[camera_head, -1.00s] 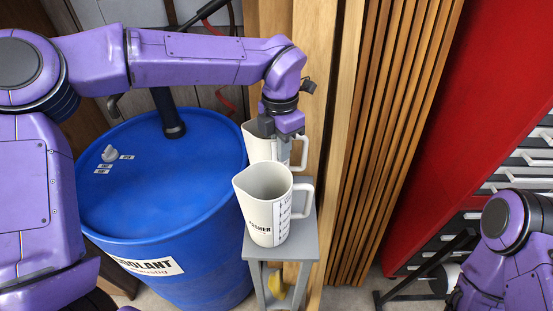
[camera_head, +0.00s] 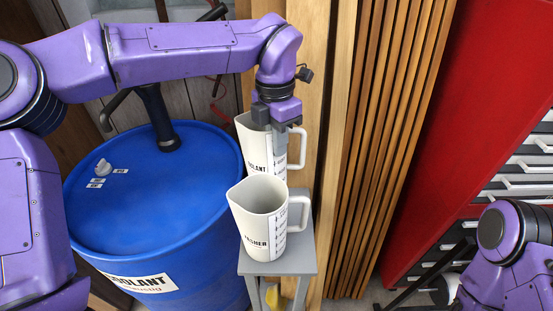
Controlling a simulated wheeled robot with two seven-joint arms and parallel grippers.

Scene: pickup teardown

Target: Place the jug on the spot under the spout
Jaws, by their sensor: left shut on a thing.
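A white jug lettered COOLANT (camera_head: 255,155) hangs upright behind the other jug, its handle to the right. My left gripper (camera_head: 279,140) points down and is shut on this jug's rim or wall; the exact contact is partly hidden. The jug's base is hidden behind the front jug. A second white jug, lettered WASHER (camera_head: 255,222), stands upright on a small grey stand (camera_head: 300,262). A dark pump (camera_head: 157,118) rises from the blue drum (camera_head: 150,215), with a curved spout (camera_head: 106,112) at its left. My right gripper is out of view.
The drum, with a COOLANT label, stands just left of the grey stand. Wooden slats (camera_head: 380,150) rise to the right behind the stand. A red cabinet (camera_head: 450,130) with drawers is farther right. My right arm shows at the lower right.

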